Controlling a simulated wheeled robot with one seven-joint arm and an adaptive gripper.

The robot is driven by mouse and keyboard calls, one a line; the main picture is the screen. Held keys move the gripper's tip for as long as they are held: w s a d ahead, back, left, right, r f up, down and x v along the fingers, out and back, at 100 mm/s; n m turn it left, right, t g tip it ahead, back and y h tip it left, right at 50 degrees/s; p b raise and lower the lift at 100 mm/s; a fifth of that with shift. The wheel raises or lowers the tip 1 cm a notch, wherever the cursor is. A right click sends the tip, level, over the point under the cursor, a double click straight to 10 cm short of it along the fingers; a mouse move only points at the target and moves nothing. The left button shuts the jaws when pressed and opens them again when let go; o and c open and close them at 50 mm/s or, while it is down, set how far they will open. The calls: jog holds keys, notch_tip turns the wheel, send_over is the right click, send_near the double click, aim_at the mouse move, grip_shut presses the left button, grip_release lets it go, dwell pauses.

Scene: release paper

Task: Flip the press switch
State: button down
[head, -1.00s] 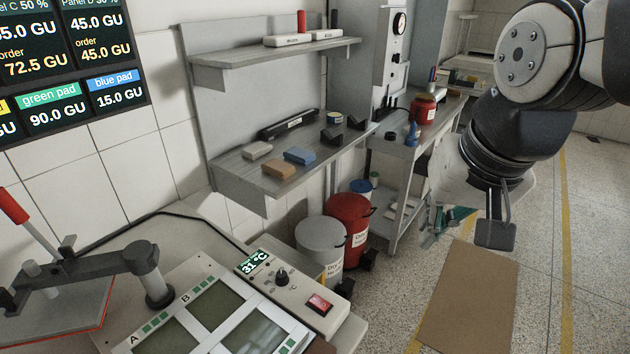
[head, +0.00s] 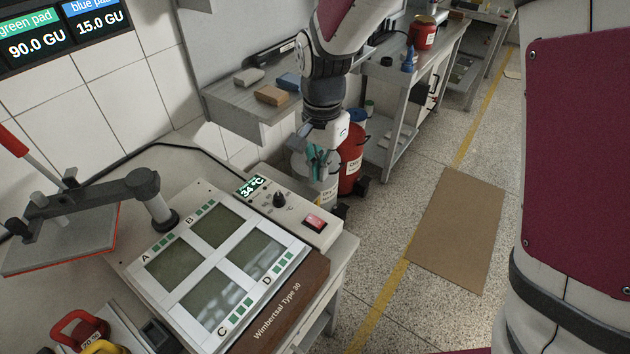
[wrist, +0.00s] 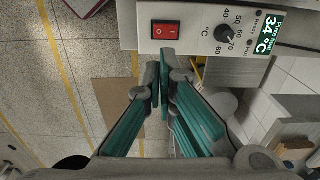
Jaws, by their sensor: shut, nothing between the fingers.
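The press (head: 215,265), marked "Wimbertsal Type 30", stands on a bench in the head view, with panels A to D. Its control box carries a red rocker switch (head: 314,222), a black knob (head: 279,200) and a display (head: 251,187) reading 34 °C. My gripper (head: 317,165) is shut and empty, its teal fingers pointing down behind the control box, apart from the switch. In the wrist view, the switch (wrist: 165,30) lies just beyond my fingertips (wrist: 160,72). The knob (wrist: 224,33) is to its right.
A lever press arm (head: 85,200) is at the left of the bench. A wall shelf (head: 240,105) with pads is behind my arm. A red bin (head: 351,165) stands below. Brown cardboard (head: 458,230) lies on open floor at right.

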aim_at(318, 223)
jog(key=shift+w+a+f, duration=0.1)
jog(key=shift+a+f, duration=0.25)
jog(key=shift+f, duration=0.25)
notch_tip(318, 223, down, 14)
jog(key=shift+p, duration=1)
jog(key=shift+d+f, duration=0.1)
jog(key=shift+f, duration=0.2)
